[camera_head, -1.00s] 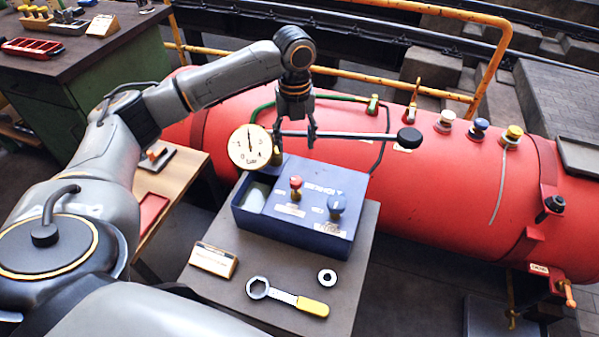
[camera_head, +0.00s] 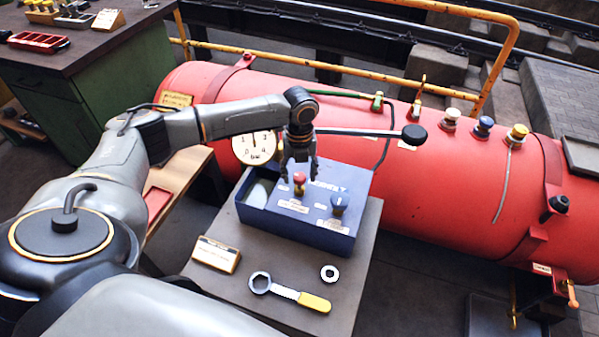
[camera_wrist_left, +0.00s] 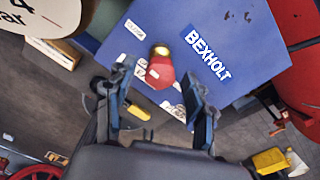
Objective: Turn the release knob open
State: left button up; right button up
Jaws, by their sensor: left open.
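A blue box (camera_head: 270,219) marked BEXHOLT stands on the small grey table. My left gripper (camera_head: 299,167) is open, pointing down just above the red knob. In the left wrist view the red knob (camera_wrist_left: 160,72) shows between the two fingertips (camera_wrist_left: 157,75), apart from both. The blue knob is out of the wrist view. My right gripper is not in view.
A round gauge (camera_head: 254,146) stands close behind the box. A lever with a black ball end (camera_head: 414,135) reaches right behind my gripper. A wrench (camera_head: 290,291), a ring (camera_head: 329,273) and a sign block (camera_head: 215,254) lie on the table's front. A red boiler (camera_head: 420,190) lies behind.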

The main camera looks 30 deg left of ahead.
pick_arm(q)
grip_shut()
jog(key=shift+r+n+p, duration=0.15)
jog(key=shift+n+p, duration=0.15)
jog(key=shift+p, duration=0.45)
jog(key=n+p, duration=0.6)
jog(key=p, duration=0.1)
jog(key=shift+r+n+p, duration=0.1)
jog(key=shift+n+p, duration=0.2)
jog(key=shift+p, duration=0.1)
jog(key=n+p, duration=0.4)
jog(key=n, duration=0.1)
jog(key=n+p, duration=0.2)
jog(key=n, duration=0.2)
jog(key=shift+f+n+p, duration=0.2)
jog(key=shift+n+p, duration=0.45)
jog(key=shift+n, duration=0.15)
